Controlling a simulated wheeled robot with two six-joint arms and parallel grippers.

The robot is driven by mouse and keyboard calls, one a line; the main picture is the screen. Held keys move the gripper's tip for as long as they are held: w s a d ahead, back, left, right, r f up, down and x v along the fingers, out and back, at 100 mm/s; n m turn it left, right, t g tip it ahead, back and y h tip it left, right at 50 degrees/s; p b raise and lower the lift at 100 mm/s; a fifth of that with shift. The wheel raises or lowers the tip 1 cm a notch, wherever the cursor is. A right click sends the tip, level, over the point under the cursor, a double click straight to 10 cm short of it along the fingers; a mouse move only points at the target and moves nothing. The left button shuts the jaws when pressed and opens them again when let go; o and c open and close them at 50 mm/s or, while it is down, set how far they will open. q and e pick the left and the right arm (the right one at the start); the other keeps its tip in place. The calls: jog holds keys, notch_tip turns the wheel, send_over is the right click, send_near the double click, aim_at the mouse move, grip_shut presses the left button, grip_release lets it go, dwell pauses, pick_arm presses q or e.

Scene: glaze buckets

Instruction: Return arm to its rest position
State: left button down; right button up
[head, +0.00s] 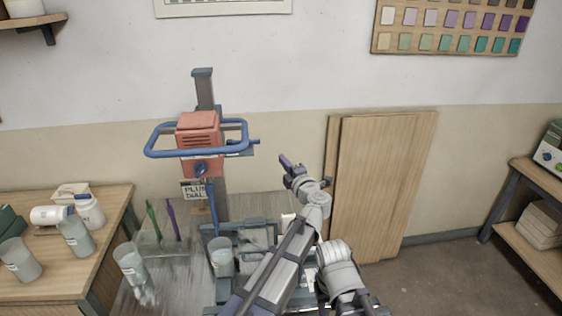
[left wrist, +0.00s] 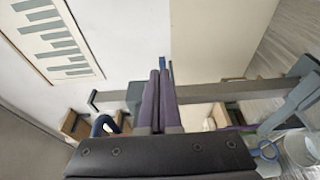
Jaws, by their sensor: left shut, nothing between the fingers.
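My left arm reaches up from the bottom of the head view, and its gripper (head: 287,163) is raised in the air right of the mixer. In the left wrist view the two dark purple fingers (left wrist: 160,102) lie close together, shut and empty. No task object is held. My right gripper does not show in either view.
A mixer with a red head (head: 199,131) and blue handle ring stands on a post left of my gripper. Translucent buckets (head: 222,258) stand on the bench below. Wooden boards (head: 385,190) lean on the wall at right. A wooden table (head: 105,202) with containers is at left.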

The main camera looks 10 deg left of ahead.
pick_arm(q)
jog(key=d+r+m+t+h, duration=0.2)
jog(key=d+m+t+h, duration=0.3)
jog(key=m+h, duration=0.55)
jog(key=s+d+f+m+g+h, duration=0.45)
jog(key=f+m+g, duration=0.2)
jog(key=m, duration=0.25)
jog(key=s+a+f+m+g+y, duration=0.1)
jog(key=s+a+f+m+g, duration=0.15)
jog(key=s+f, duration=0.3)
jog(key=s+a+f+m+g, duration=0.1)
jog(key=s+f+m+g, duration=0.1)
jog(key=s+f+g, duration=0.3)
jog(key=s+a+f+g+y, duration=0.2)
jog(key=s+a+f+g, duration=0.15)
jog(key=s+a, duration=0.3)
jog(key=s+a+f+g+y, duration=0.2)
jog(key=s+a+f, duration=0.25)
jog(key=s, duration=0.25)
jog(key=s+d+r+m+g+y, duration=0.1)
jog(key=s+d+m, duration=0.3)
jog(key=d, duration=0.6)
jog(key=shift+s+d+y, duration=0.3)
jog(key=shift+s+y, duration=0.1)
jog(key=shift+s, duration=0.7)
